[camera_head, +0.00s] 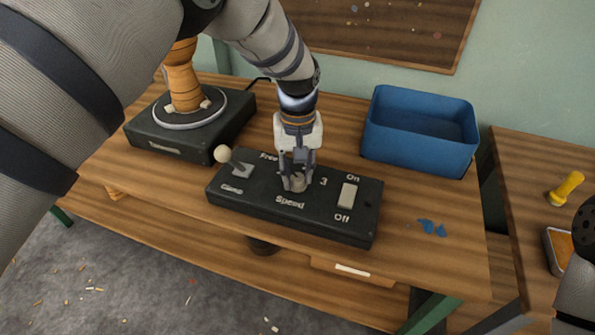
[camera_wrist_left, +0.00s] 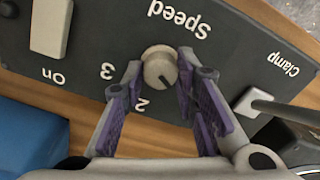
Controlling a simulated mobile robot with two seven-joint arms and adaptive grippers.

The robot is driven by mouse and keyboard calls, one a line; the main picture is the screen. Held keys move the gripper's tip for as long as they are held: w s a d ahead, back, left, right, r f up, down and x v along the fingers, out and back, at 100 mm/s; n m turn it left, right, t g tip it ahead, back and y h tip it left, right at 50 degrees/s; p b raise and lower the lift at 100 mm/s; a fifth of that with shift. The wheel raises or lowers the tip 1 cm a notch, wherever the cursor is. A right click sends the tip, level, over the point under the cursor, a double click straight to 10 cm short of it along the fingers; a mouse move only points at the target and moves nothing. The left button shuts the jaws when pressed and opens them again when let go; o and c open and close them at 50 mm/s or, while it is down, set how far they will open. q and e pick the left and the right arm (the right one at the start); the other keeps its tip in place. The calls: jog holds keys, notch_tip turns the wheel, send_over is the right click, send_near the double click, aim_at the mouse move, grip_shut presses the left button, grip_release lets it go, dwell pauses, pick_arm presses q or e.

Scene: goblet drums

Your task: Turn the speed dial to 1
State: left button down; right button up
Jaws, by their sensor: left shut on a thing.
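The control box (camera_head: 235,200) is black, with white lettering, and lies on the workbench. Its speed dial (camera_wrist_left: 160,67) is a round, pale beige knob with a dark pointer line, above the word Speed in the head view. My left gripper (camera_head: 298,183) points down at the dial with its fingers on both sides of it, shut on it. The 3 (camera_wrist_left: 107,70) is also visible; the 1 is hidden. My right gripper is out of view.
The clamp lever (camera_head: 232,160) stands left of the dial and the On/Off switch (camera_head: 347,196) right of it. A blue bin (camera_head: 420,150) stands behind right. A turntable unit (camera_head: 150,135) with a wooden drum body (camera_head: 183,80) is at the back left.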

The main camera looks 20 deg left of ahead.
aim_at(297, 177)
pick_arm(q)
jog(key=c, duration=1.2)
grip_release()
jog(key=shift+c, duration=0.2)
notch_tip(297, 177, up, 12)
jog(key=shift+f, duration=0.1)
